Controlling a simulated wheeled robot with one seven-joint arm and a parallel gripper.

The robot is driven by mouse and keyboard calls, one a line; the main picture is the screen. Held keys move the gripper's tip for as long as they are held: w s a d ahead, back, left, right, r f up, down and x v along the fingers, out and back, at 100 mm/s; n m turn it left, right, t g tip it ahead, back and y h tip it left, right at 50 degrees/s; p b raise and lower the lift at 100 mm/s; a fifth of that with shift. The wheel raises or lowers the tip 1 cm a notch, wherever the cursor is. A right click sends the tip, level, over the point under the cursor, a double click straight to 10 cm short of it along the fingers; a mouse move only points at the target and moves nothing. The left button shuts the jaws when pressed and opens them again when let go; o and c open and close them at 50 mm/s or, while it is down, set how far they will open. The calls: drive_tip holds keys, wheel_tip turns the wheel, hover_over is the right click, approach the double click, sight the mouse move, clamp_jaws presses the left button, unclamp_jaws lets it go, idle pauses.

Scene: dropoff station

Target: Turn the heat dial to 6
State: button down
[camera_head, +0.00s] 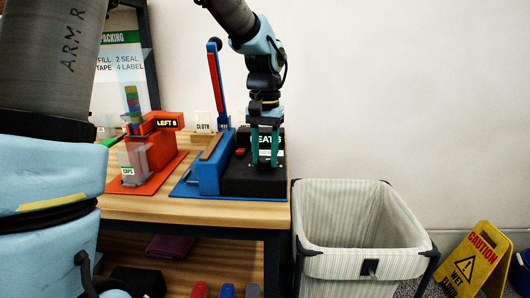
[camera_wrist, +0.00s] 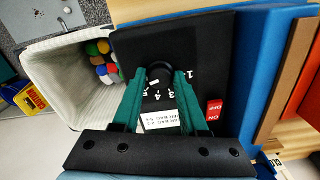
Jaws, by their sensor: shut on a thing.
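The black heat unit (camera_head: 250,180) stands at the right end of the table, with a partly covered sign above its face. In the wrist view its black face (camera_wrist: 215,50) carries white numerals around a round black dial (camera_wrist: 159,72). My gripper (camera_wrist: 159,78) points at this face, its green fingers on either side of the dial and shut on it. In the head view my gripper (camera_head: 265,160) reaches down onto the unit and hides the dial. The dial's setting cannot be read. A red switch (camera_wrist: 214,110) and white labels (camera_wrist: 160,122) are beside it.
A blue sealer base (camera_head: 207,178) with a raised red lever (camera_head: 214,80) adjoins the unit. An orange dispenser (camera_head: 160,150) stands further left. A striped bin (camera_head: 365,262) is right of the table (camera_head: 130,207), and a yellow caution sign (camera_head: 472,262) stands beyond it.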

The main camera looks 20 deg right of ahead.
sight(265, 160)
idle(0.3)
drive_tip(key=shift+c, duration=2.2)
unclamp_jaws()
wheel_tip(265, 160, up, 11)
drive_tip(key=shift+f, duration=0.15)
